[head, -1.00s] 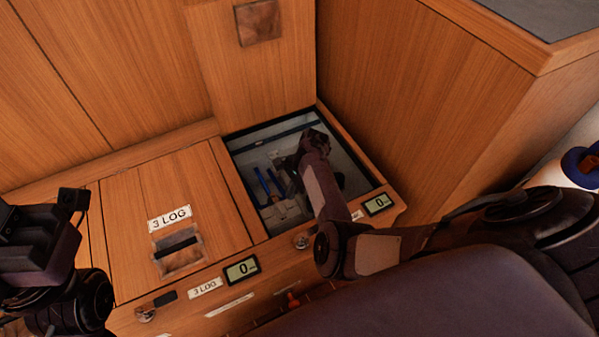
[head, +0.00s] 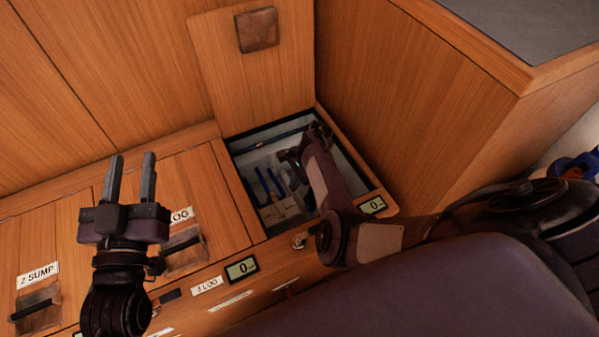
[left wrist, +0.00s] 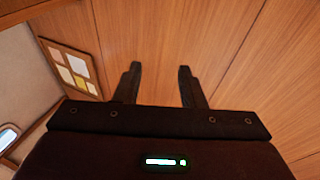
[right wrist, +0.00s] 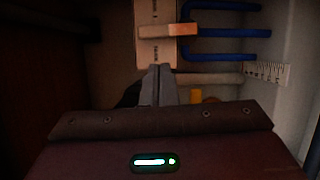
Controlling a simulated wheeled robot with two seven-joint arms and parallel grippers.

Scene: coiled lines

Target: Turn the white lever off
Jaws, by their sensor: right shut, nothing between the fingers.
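In the right wrist view a pale lever handle (right wrist: 168,30), lit orange-white, lies crosswise over an upright pale plate (right wrist: 155,12). I take it for the white lever; its on or off marking is unreadable. My right gripper (right wrist: 158,72) is shut and empty, its tips just below the handle; whether they touch it I cannot tell. In the head view my right arm reaches into the open compartment and hides much of its right part. My left gripper (head: 132,165) is open and empty above the closed lids. It also shows open in the left wrist view (left wrist: 158,75).
The open compartment (head: 238,188) holds blue pipes (head: 272,185), also clear in the right wrist view (right wrist: 225,33). Its raised lid (head: 225,75) stands behind, and a wooden cabinet (head: 420,90) stands close on the right. Closed lids (head: 215,190) lie to the left. A small ruler scale (right wrist: 266,72) is inside.

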